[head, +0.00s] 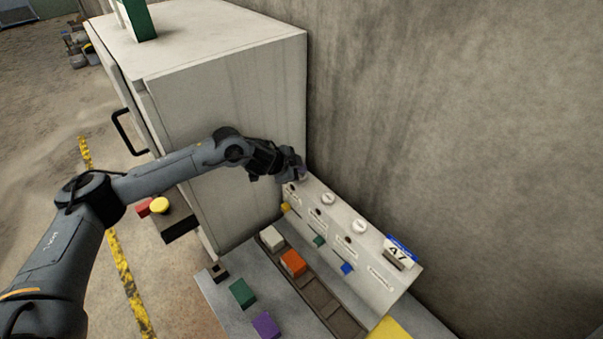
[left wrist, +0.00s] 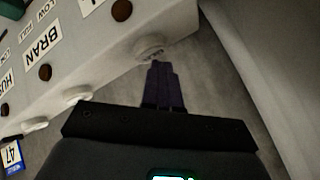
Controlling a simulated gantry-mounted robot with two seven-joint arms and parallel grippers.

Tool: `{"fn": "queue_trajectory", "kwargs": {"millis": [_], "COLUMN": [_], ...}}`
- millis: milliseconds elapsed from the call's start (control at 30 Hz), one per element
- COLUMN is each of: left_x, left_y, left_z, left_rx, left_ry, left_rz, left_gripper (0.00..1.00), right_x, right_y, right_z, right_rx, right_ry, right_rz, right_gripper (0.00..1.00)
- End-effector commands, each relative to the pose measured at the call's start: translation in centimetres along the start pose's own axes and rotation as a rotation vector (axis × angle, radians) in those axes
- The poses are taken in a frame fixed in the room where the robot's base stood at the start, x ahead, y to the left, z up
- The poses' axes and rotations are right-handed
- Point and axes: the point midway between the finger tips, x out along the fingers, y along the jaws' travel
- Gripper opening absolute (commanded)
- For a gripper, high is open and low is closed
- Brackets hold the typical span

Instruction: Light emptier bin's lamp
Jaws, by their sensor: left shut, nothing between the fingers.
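A pale sloped panel (head: 345,245) carries white round caps along its top; two show clearly, one nearer my gripper (head: 328,198) and one further right (head: 358,226). Dark brown round discs sit on its face, one beside the label BRAN (left wrist: 45,72). Labels with LOW also show in the left wrist view. My left gripper (head: 298,174) is at the panel's upper left end. In the left wrist view its closed fingers (left wrist: 160,68) point at a white round cap (left wrist: 150,46), very close; I cannot tell whether they touch. My right gripper is not in view.
Yellow (head: 285,207), green (head: 319,241) and blue (head: 347,268) pieces stick out from the panel's front. Below, a slotted tray (head: 318,294) holds white and orange blocks. Green (head: 243,293) and purple (head: 266,325) blocks lie beside it. A large white cabinet (head: 225,100) and a concrete wall flank the panel.

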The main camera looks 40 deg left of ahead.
Motion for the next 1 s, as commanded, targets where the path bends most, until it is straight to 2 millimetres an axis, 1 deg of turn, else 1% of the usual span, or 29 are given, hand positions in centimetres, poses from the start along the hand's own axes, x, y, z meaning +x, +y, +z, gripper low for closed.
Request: {"fn": "queue_trajectory", "kwargs": {"millis": [1000], "left_x": [0.68], "left_y": [0.54], "left_z": [0.54], "left_rx": [0.000], "left_ry": [-0.002], "left_rz": [0.002], "left_gripper": [0.00], "right_x": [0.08], "right_y": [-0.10], "right_z": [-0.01], "right_rx": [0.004], "right_ry": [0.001], "right_rz": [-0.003], "right_gripper": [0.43]}}
